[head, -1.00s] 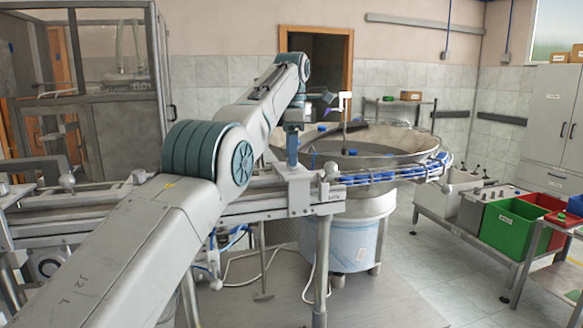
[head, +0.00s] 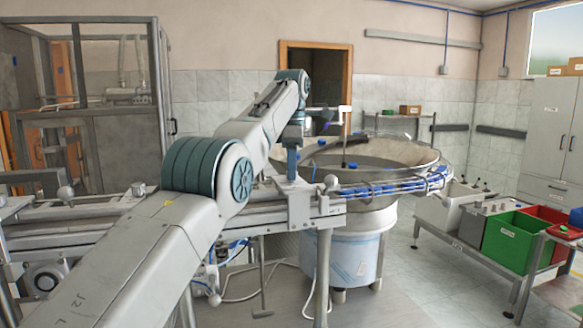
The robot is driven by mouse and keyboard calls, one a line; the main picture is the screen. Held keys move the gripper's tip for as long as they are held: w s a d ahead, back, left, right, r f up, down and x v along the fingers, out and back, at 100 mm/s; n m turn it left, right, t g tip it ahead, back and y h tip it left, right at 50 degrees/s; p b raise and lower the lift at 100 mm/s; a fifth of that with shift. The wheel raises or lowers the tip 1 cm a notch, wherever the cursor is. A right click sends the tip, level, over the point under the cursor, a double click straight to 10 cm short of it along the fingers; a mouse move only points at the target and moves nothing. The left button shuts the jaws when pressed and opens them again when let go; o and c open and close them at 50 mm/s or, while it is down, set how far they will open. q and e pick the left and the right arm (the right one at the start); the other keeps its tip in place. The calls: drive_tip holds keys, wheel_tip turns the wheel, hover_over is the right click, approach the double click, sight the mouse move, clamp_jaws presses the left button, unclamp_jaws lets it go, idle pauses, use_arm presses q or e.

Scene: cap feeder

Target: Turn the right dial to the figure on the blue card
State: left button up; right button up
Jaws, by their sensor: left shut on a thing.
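My left arm reaches from the lower left, and its wrist stands above the rail. My left gripper (head: 292,164) points straight down onto the grey metal block (head: 301,205) on the rail. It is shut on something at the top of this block. That appears to be the right dial, but the jaws and the block hide its face and figures. A small label (head: 335,209) is on the block's right side, too small to read. I cannot make out a blue card. My right gripper is not in view.
The steel bowl feeder (head: 407,158) stands just behind and right of the gripper. A guide rail with blue caps (head: 385,189) curves around it. A ball-ended lever (head: 139,187) rises from the rail at left. Green (head: 506,236) and red bins stand at right.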

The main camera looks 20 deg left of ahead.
use_arm(q)
drive_tip(key=m, duration=0.5)
drive_tip(key=shift+f+m, duration=0.1)
drive_tip(key=shift+m, duration=0.2)
drive_tip(key=m, duration=0.5)
drive_tip(key=shift+m, duration=0.3)
drive_tip(key=m, duration=0.5)
drive_tip(key=shift+f, duration=0.1)
drive_tip(key=m, duration=0.6)
drive_tip(key=o, duration=1)
drive_tip(key=shift+r, duration=0.25)
